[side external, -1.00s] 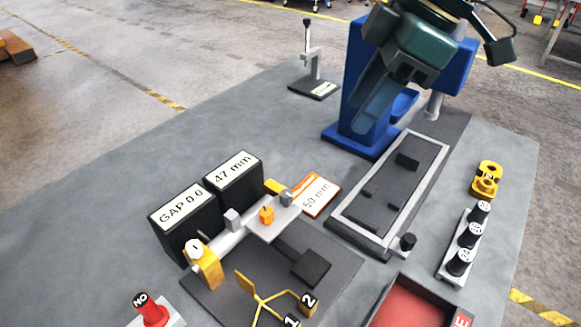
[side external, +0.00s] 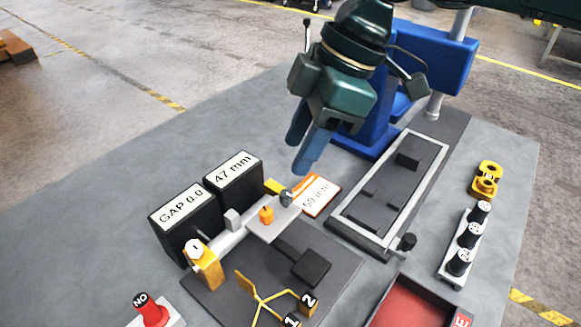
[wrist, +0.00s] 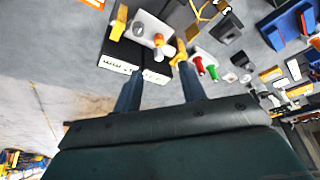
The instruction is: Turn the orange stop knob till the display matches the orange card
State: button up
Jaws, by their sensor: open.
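The orange stop knob (side external: 266,214) stands on a light grey plate (side external: 273,228) at the end of the gauge bar. It also shows in the wrist view (wrist: 158,40), beyond my fingertips. The display (side external: 233,172) is a black box reading "47 mm". The orange-edged card (side external: 316,195) reads "50 mm" and lies right of the knob. My gripper (side external: 299,157) is open and empty, with blue fingers pointing down. It hangs above the bench, apart from the knob, up and to its right in the side view.
A second black box (side external: 182,216) reads "GAP 0.0". A small grey knob (side external: 286,198) stands close beside the orange one. A yellow clamp (side external: 206,270) with a white dial sits at the bar's near end. A framed dark tray (side external: 388,190) lies to the right.

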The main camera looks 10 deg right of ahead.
aim_at(266, 211)
jog(key=x, duration=1.2)
jog(key=shift+f, duration=0.2)
jog(key=shift+c, duration=0.4)
grip_shut()
